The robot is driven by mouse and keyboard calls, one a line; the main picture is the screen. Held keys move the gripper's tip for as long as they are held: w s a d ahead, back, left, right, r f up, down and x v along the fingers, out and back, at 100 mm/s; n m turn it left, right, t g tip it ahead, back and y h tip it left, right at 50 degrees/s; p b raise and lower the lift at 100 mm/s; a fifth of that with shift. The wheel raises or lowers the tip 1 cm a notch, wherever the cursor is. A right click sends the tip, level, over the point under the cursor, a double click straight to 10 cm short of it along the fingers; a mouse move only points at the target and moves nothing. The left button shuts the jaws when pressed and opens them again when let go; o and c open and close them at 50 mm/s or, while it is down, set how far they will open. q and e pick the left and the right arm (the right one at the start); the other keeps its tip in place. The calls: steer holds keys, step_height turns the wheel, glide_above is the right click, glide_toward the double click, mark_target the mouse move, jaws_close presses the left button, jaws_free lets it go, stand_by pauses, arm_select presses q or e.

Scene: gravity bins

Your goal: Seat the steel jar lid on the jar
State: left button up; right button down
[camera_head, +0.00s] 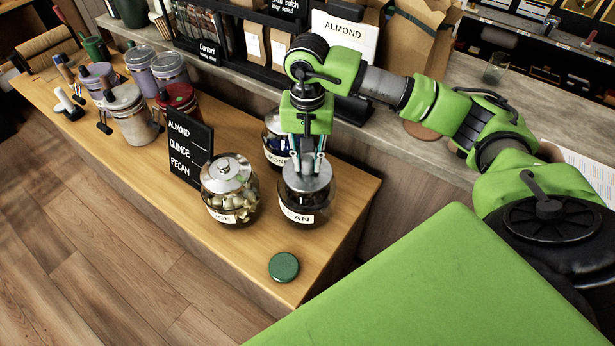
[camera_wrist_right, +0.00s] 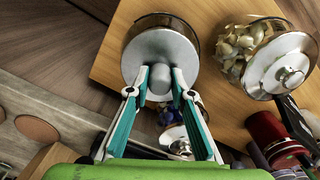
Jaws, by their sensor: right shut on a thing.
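The steel jar lid (camera_head: 309,178) is a round grey disc with a knob, at the mouth of the jar (camera_head: 293,209) whose label ends in "AN". The jar is dark glass and stands near the right end of the wooden counter. My right gripper (camera_head: 306,160) comes down from above and is shut on the lid's knob. In the right wrist view the lid (camera_wrist_right: 160,48) covers most of the jar's top, with the gripper fingers (camera_wrist_right: 160,80) on either side of the knob. I cannot tell whether the lid sits flush. My left gripper is not in view.
A lidded jar (camera_head: 230,195) of pale pieces stands close to the left, and another jar (camera_head: 273,150) stands behind. A green disc (camera_head: 284,267) lies near the counter's front edge. A black sign (camera_head: 189,154) reads ALMOND, QUINCE, PECAN. Canisters stand farther left.

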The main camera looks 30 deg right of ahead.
mark_target(307, 158)
steer(key=shift+f+b, duration=0.3)
stand_by(0.4)
steer(key=c, duration=1.7)
jaws_free()
steer(key=shift+r, duration=0.2)
step_height(307, 158, up, 12)
steer(key=shift+f, duration=0.2)
